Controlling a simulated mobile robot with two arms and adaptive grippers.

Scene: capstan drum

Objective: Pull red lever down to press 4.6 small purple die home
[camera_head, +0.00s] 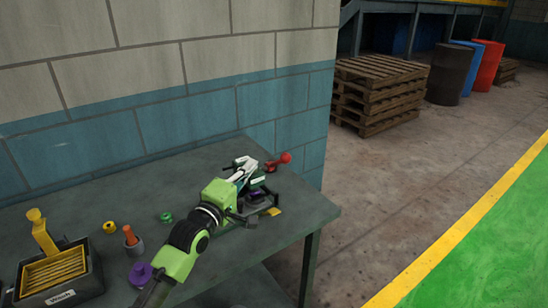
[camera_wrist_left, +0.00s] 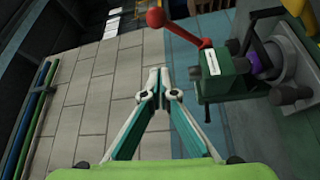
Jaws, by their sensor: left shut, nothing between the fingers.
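The red lever, with its ball knob (camera_head: 285,158), sticks out to the right of the press (camera_head: 268,208) on the table. In the left wrist view the red knob (camera_wrist_left: 155,17) and its red arm reach up and left from the green press body (camera_wrist_left: 220,82). A purple die (camera_wrist_left: 260,65) sits in the press, partly hidden; a bit of purple also shows in the head view (camera_head: 256,194). My left gripper (camera_head: 245,166) is shut and empty, above and beside the press. In the wrist view its fingertips (camera_wrist_left: 158,76) meet below the knob, apart from the lever.
A block wall (camera_head: 200,85) rises behind.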

